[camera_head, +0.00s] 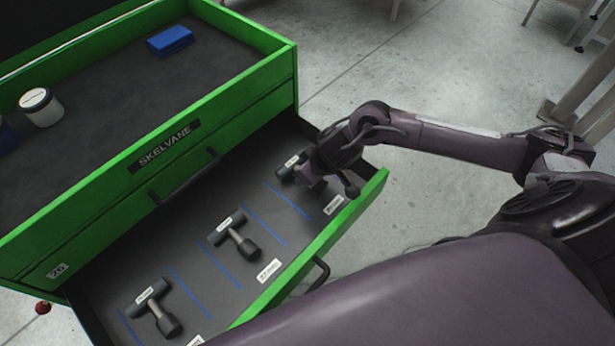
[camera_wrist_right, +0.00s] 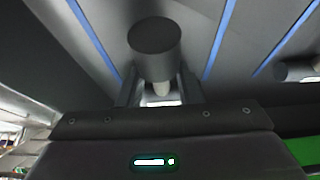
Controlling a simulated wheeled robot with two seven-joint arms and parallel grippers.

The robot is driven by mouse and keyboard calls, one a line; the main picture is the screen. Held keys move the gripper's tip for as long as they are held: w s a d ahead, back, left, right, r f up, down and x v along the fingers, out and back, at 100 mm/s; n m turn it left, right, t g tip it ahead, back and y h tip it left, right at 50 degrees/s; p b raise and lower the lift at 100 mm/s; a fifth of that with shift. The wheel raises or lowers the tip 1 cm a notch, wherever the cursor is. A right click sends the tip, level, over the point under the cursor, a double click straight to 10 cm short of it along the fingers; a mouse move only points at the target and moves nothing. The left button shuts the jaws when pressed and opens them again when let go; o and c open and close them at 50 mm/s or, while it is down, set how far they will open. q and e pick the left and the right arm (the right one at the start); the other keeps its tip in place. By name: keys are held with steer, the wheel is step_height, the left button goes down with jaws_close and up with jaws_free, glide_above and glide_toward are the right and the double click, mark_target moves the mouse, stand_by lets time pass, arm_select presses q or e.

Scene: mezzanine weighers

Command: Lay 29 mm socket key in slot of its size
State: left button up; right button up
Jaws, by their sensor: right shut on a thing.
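Three dark T-shaped socket keys are in or over the open drawer (camera_head: 225,280), with blue lines marking off its slots. My right gripper (camera_head: 318,180) is shut on the far socket key (camera_head: 288,168), which has a white label on its crossbar. In the right wrist view my right gripper (camera_wrist_right: 160,98) has its fingers either side of the key's shaft, and a dark round end (camera_wrist_right: 154,38) shows between two blue lines. I cannot tell whether it touches the drawer floor. A middle key (camera_head: 236,236) and a near key (camera_head: 153,308) lie in other slots. The size labels are too small to read. My left gripper is not in view.
White slot labels (camera_head: 269,270) run along the drawer's front side. The green cabinet (camera_head: 180,135) rises behind the drawer. On its top are a blue block (camera_head: 171,40) and a white-lidded jar (camera_head: 41,107). A drawer handle (camera_head: 318,274) sticks out in front.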

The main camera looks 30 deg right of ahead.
steer(key=shift+f, duration=0.75)
steer(key=shift+f, duration=0.15)
steer(key=o, duration=1.1)
steer(key=shift+r, duration=0.35)
steer(key=p+v, duration=0.2)
steer(key=v, duration=0.9)
steer(key=shift+s+d+r+p, duration=0.15)
steer(key=shift+s+r+p, duration=0.1)
steer(key=shift+p, duration=0.1)
